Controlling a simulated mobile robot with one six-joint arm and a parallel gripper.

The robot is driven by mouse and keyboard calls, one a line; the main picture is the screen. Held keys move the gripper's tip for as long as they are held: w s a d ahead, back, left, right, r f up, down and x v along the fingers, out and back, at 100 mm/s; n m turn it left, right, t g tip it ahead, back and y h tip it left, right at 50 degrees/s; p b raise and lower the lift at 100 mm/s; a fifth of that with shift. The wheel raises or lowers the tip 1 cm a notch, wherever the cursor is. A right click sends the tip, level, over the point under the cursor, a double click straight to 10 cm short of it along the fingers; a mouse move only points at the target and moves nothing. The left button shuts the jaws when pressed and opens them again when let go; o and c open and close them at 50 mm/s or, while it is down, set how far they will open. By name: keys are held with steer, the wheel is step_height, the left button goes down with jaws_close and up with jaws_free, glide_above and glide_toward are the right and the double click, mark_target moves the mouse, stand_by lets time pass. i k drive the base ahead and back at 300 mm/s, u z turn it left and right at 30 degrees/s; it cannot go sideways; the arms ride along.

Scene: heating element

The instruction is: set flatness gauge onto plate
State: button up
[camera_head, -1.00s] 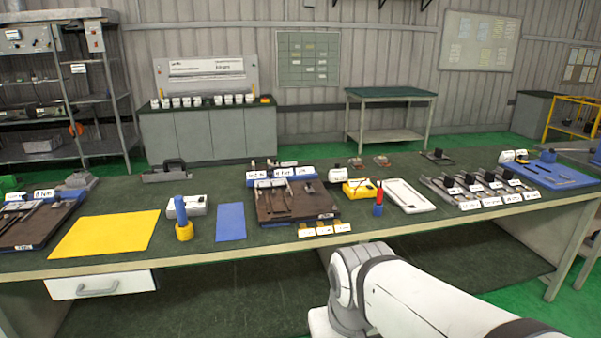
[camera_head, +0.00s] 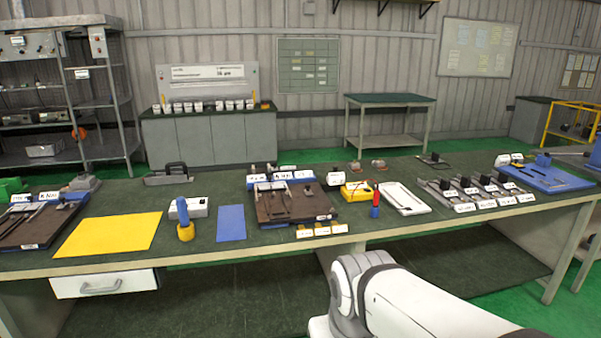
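I cannot tell for sure which object is the flatness gauge. A long grey tool with a dark handle (camera_head: 168,175) stands at the table's back left. A white box (camera_head: 195,208) with a small dark part stands beside a blue-handled tool in a yellow base (camera_head: 185,220). Plate-like things are a brown plate in a blue frame (camera_head: 290,207) at the middle, a flat yellow sheet (camera_head: 108,234) and a flat blue sheet (camera_head: 231,222). My white arm comes in from the lower right, in front of the table. My gripper is outside the picture.
The green-topped workbench (camera_head: 400,223) carries a yellow device (camera_head: 356,191), a red and blue tool (camera_head: 375,205), a white tray (camera_head: 404,198), a row of labelled parts (camera_head: 482,191) and a blue board (camera_head: 548,178). A second brown board (camera_head: 35,223) lies at far left.

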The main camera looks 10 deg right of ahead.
mark_target(334, 178)
steer(key=u, duration=0.2)
steer(key=k, duration=0.3)
steer(key=z, duration=1)
steer(key=i, duration=2.65)
steer(key=u, duration=0.8)
